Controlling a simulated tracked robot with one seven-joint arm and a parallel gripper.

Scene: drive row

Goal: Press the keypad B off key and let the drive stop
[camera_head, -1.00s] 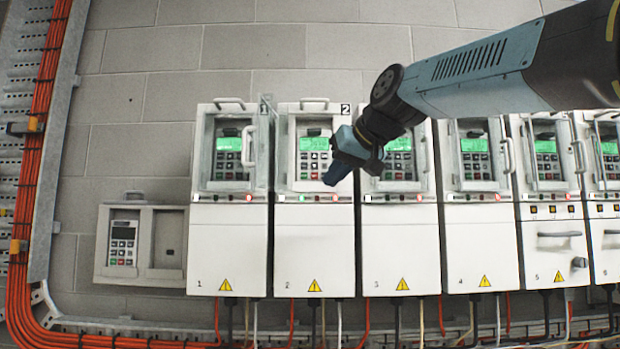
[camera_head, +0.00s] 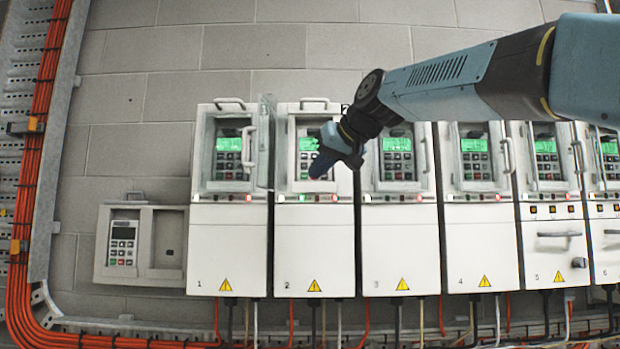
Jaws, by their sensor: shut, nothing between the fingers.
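Drive 2 (camera_head: 314,245) is a white cabinet with a keypad (camera_head: 305,161) behind its front opening, its green screen partly showing. I cannot tell whether the tip touches a key. I see no readable "B" label. A separate grey keypad (camera_head: 122,243) sits in a wall holder at the far left.
Drive 1 (camera_head: 227,245) stands left, drive 3 (camera_head: 400,245) right, with more drives beyond. A clear door panel (camera_head: 266,140) juts out between drives 1 and 2. Orange cables (camera_head: 45,130) run down the left wall. My arm crosses the upper right.

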